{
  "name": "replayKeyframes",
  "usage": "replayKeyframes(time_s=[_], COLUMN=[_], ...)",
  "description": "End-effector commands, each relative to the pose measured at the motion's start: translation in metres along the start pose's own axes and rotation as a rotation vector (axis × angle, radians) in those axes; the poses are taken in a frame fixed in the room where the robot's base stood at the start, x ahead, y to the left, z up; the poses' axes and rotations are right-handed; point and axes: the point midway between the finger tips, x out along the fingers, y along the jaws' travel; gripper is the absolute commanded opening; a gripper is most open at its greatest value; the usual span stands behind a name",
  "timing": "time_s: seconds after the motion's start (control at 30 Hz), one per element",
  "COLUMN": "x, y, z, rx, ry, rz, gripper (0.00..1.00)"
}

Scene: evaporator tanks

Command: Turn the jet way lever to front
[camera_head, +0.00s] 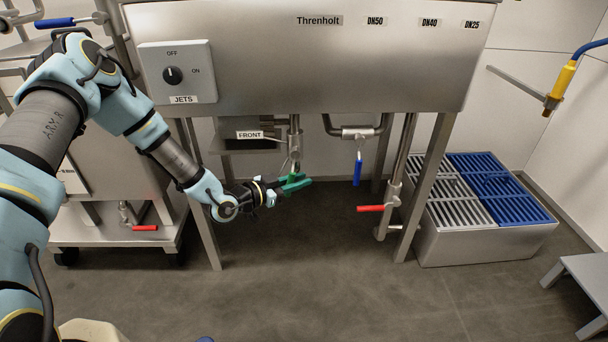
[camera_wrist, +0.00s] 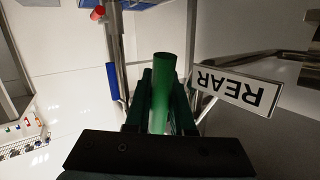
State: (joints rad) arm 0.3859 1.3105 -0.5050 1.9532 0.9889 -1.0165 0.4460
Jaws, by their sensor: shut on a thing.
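The jet way lever is a green handle (camera_wrist: 164,85) under the tank. In the wrist view it runs between my two dark green fingers and its round end sticks out past them. My gripper (camera_head: 293,184) reaches in from the left below the tank and is shut on this lever. The fingers hide much of the lever in the head view. A REAR label (camera_wrist: 238,91) shows upside down at the right in the wrist view.
A blue-handled valve (camera_head: 357,170) hangs to the right of my gripper, and a red-handled valve (camera_head: 371,208) is lower. The tank's leg (camera_head: 203,210) stands close beside my wrist. A control box labelled JETS (camera_head: 177,73) is above. The floor below is clear.

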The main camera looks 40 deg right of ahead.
Motion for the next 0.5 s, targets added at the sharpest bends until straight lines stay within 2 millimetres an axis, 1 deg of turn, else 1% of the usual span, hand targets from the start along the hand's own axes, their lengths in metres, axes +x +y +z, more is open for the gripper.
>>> replayKeyframes(time_s=[0.03,0.5], x=[-0.004,-0.034], y=[-0.003,-0.023], z=[-0.006,-0.004], rx=[0.026,0.275], ry=[-0.036,-0.405], rz=[0.002,0.003], gripper=[0.0,0.0])
